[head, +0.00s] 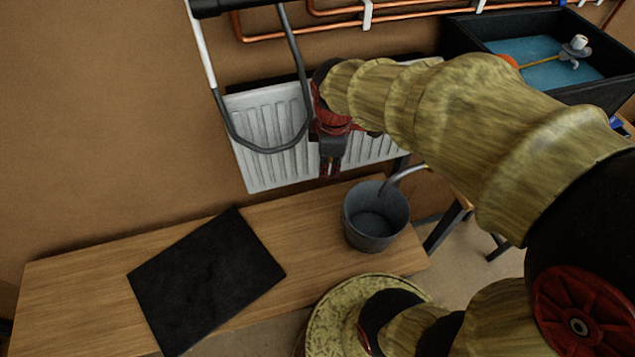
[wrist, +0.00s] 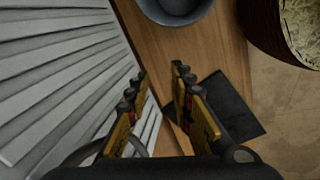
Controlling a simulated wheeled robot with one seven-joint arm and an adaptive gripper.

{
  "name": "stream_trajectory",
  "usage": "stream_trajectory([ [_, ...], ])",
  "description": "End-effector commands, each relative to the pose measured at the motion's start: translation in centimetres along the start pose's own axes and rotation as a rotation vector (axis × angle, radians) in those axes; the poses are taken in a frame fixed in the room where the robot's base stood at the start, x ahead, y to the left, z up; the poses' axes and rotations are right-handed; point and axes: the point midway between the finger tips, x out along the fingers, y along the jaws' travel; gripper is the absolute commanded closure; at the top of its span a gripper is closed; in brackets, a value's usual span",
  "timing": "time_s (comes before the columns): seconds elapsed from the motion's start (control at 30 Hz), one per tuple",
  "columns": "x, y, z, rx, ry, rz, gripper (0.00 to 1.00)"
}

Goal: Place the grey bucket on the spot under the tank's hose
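The grey bucket (head: 375,228) stands upright on the wooden bench near its right end, and looks empty. Its near side also shows at the top of the wrist view (wrist: 178,18). A short grey tube (head: 405,174) ends at the bucket's rim; I cannot tell whether it is the tank's hose. The black tank (head: 462,36) with blue water stands at the upper right. My gripper (head: 330,168) is in front of the radiator, up and left of the bucket. In the wrist view its fingers (wrist: 160,72) are apart with nothing between them.
The wooden bench (head: 85,285) carries a black mat (head: 205,280) at its left. A white radiator (head: 262,170) is on the wall behind. A dark looped hose (head: 268,150) hangs before it. Copper pipes (head: 262,37) run above. Bare bench lies between mat and bucket.

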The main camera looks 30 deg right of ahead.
Motion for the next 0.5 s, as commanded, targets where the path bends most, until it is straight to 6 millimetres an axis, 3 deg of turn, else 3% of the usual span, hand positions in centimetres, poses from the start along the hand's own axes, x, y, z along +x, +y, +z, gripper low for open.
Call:
stream_trajectory([
  [0.1, -3.7, -2.2, -1.3, 0.22, 0.058, 0.062, 0.77],
  [0.23, -7.0, -4.8, -2.1, 0.474, 0.136, 0.101, 0.77],
  [0.5, -11.1, -9.6, -2.7, 0.891, 0.294, 0.103, 0.77],
])
